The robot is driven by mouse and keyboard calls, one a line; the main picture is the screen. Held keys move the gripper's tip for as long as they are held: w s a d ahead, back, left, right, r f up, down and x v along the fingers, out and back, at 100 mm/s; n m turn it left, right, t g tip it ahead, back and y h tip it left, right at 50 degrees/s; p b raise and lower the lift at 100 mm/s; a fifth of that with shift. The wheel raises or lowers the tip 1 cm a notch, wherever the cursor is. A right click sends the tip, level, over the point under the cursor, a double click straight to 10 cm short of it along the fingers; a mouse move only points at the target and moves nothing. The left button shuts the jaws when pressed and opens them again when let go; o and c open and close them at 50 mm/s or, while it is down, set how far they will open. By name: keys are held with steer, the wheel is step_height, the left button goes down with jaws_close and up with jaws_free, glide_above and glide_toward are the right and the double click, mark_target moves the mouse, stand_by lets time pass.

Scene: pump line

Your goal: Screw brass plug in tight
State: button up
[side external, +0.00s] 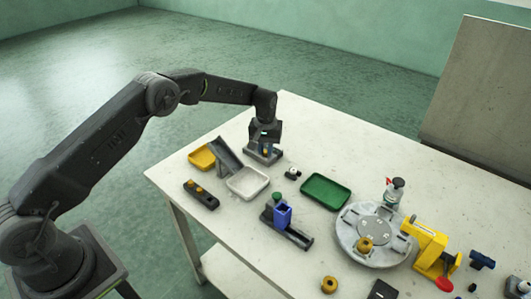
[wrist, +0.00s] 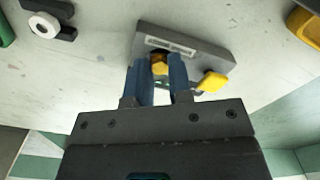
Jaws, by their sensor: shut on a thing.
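My gripper (side external: 265,150) points down at the far left part of the table, over a grey block fixture (side external: 251,155). In the wrist view, the blue fingers of my gripper (wrist: 160,72) are shut on the brass plug (wrist: 159,66), whose yellow, faceted head shows between the fingertips. The grey block (wrist: 187,43) with a pale label strip lies directly behind the plug. I cannot tell how deep the plug sits in the block, as the fingers hide its lower part. A yellow tab (wrist: 212,82) shows at the block's right edge.
A yellow tray (side external: 202,158), grey chute (side external: 227,155) and white tray (side external: 262,190) stand near the gripper. A black rack (side external: 207,199) holds brass pieces. A green tray (side external: 325,191), a blue block (side external: 283,214) in a vise and a round turntable (side external: 347,237) stand to the right.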

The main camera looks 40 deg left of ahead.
steer(key=m, duration=0.5)
steer(key=shift+m, duration=1)
steer(key=m, duration=0.3)
steer(key=shift+m, duration=0.3)
steer(key=m, duration=0.3)
steer(key=shift+m, duration=0.3)
